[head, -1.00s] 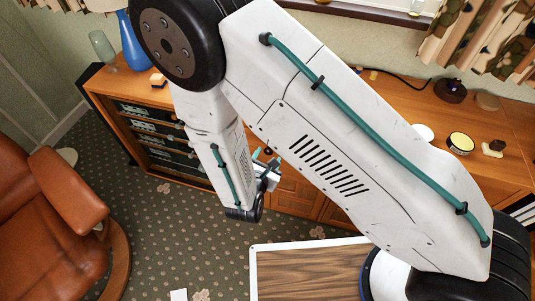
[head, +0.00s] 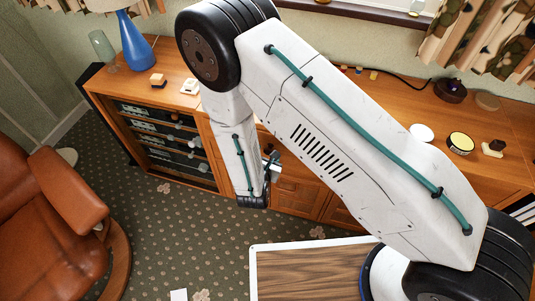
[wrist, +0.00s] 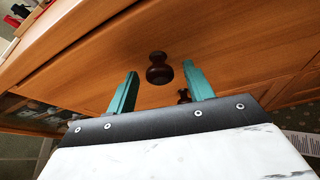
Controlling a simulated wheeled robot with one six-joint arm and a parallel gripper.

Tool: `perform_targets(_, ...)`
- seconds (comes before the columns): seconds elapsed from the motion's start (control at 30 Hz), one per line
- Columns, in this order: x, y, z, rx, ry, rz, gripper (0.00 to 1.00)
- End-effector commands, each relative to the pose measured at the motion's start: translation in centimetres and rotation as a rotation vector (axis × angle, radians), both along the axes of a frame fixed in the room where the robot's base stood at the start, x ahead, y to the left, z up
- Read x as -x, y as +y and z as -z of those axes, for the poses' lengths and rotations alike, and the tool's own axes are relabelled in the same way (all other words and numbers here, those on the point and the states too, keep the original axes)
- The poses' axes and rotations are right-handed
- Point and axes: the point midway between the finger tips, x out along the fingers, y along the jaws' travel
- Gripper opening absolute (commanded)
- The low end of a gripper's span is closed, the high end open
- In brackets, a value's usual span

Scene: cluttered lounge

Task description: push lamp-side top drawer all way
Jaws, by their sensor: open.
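The lamp (head: 137,45), with a blue base, stands on the left end of the wooden sideboard (head: 103,84). In the wrist view a wide wooden drawer front (wrist: 85,72) fills the middle, with a dark round knob (wrist: 158,70). My gripper (wrist: 160,75) is open, its two teal fingers pointing at this front, one on each side of the knob in the picture. Nothing is held. I cannot tell whether the fingers touch the front or how far the drawer sticks out. In the head view my gripper (head: 271,163) is by the sideboard's front, and my arm hides most of the upper drawers.
Open shelves with audio gear (head: 165,140) are left of the drawers. A brown leather chair (head: 50,210) stands at the left. Small items, including a yellow-topped tin (head: 460,142), sit on the sideboard. Patterned carpet (head: 180,235) lies clear between chair and sideboard.

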Motion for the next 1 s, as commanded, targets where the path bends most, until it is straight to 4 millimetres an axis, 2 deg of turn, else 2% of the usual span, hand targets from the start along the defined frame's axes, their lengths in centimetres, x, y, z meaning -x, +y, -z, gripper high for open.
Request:
perform_targets(0.07,0.01,0.00,0.00,0.000,0.000,0.000,0.49)
perform_targets(0.2,0.02,0.00,-0.01,0.000,0.000,0.000,0.10)
perform_targets(0.23,0.02,0.00,-0.02,0.000,0.000,0.000,0.07)
perform_targets(0.47,-0.84,-0.35,-0.03,-0.002,0.000,0.002,0.07)
perform_targets(0.67,-0.80,-0.29,-0.02,0.000,0.000,0.000,0.07)
perform_targets(0.7,-0.80,-0.29,-0.02,0.000,0.000,0.000,0.38)
perform_targets(0.77,-0.80,-0.29,-0.02,0.000,0.000,0.000,0.52)
perform_targets(1.0,-0.78,-0.27,-0.02,0.000,0.000,0.000,0.52)
